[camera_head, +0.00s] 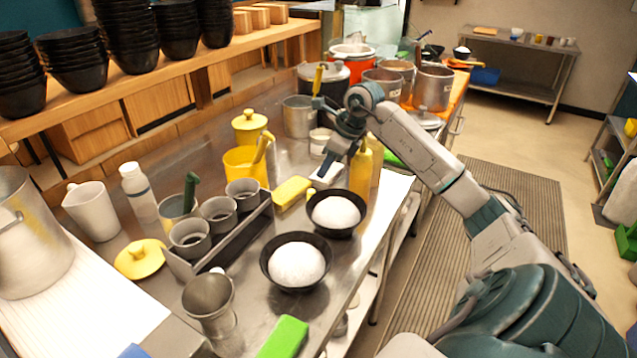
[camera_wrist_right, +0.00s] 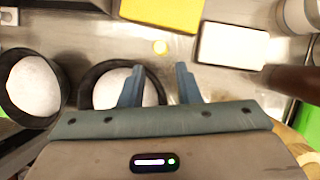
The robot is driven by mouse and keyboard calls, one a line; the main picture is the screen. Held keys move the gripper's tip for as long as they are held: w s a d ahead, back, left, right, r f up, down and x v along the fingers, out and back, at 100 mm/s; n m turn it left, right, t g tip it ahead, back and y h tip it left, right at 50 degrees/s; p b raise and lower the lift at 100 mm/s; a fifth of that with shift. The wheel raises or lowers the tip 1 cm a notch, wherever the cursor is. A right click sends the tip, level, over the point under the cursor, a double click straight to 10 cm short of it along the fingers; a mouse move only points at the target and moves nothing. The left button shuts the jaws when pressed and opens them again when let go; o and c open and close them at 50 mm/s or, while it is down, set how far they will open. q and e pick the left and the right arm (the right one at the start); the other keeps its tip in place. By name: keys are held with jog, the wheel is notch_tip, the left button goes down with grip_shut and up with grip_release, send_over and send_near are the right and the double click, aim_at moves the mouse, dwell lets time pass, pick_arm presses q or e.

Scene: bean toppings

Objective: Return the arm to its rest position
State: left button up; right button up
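My right arm reaches in from the right in the head view. Its gripper (camera_head: 328,172) is above the steel counter, beyond the black bowl with white contents (camera_head: 336,212) and beside the yellow bottles (camera_head: 361,172). In the right wrist view the two fingers of the gripper (camera_wrist_right: 160,84) stand apart with nothing held between them. The same bowl (camera_wrist_right: 98,72) is partly hidden behind the left finger. A second black bowl with white contents (camera_head: 297,264) is nearer in the head view. My left gripper is not in view.
A yellow block (camera_head: 292,193) and a white block (camera_wrist_right: 232,45) lie near the right gripper. A rack of metal cups (camera_head: 230,240), a yellow pitcher (camera_head: 243,166) and a metal pot (camera_head: 432,88) stand around. A green block (camera_head: 284,338) lies at the front.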

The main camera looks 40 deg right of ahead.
jog(key=shift+v, duration=1.05)
